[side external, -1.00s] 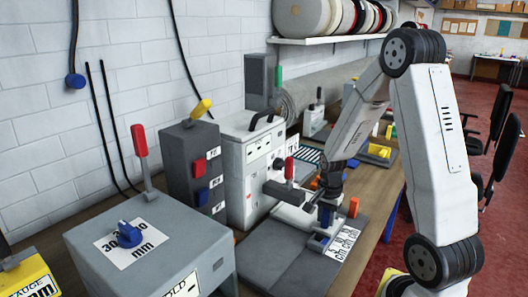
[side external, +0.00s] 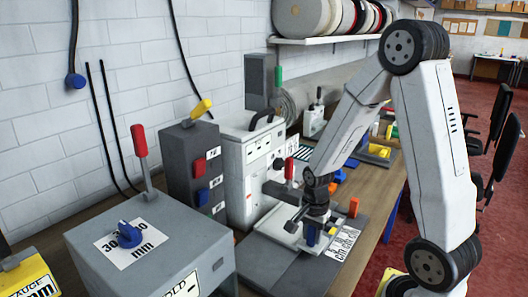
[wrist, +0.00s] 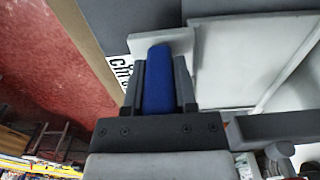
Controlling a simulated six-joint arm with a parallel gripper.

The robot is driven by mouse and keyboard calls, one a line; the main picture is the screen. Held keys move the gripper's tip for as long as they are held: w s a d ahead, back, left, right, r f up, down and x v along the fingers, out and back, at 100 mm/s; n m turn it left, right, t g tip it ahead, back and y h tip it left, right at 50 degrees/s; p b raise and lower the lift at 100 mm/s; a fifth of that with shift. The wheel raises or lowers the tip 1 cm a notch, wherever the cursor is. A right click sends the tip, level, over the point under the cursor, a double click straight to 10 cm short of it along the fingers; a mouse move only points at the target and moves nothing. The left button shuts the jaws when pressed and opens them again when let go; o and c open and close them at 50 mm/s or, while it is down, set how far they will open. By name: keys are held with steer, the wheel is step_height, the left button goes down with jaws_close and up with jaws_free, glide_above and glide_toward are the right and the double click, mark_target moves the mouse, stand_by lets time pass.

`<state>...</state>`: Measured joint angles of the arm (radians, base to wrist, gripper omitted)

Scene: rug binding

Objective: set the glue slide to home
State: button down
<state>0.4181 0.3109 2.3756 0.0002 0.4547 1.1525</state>
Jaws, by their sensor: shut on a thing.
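My gripper (side external: 313,230) points down at the low machine on the bench and is shut on a blue handle (side external: 311,236). In the wrist view, the blue handle (wrist: 158,82) stands between the two dark fingers of my gripper (wrist: 158,85). A pale block (wrist: 178,42) lies just beyond the handle. The handle appears to belong to the glue slide, at the pale plate (side external: 280,229). A printed label strip (side external: 343,243) lies beside it, partly covered. Any home mark cannot be read.
A white machine with a red lever (side external: 289,169) stands close behind my gripper. A grey box with a blue knob (side external: 129,234) is at the front left. An orange block (side external: 353,207) is to the right. The grey base plate (side external: 275,268) is bare in front.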

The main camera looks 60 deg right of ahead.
steer(key=a, duration=0.8)
steer(key=shift+a, duration=0.4)
steer(key=shift+c, duration=2)
jaws_free()
steer(key=shift+r, duration=0.15)
step_height(320, 180, up, 8)
steer(key=shift+f, duration=0.2)
steer(key=shift+f, duration=0.2)
steer(key=shift+f, duration=3.7)
steer(key=shift+r, duration=0.1)
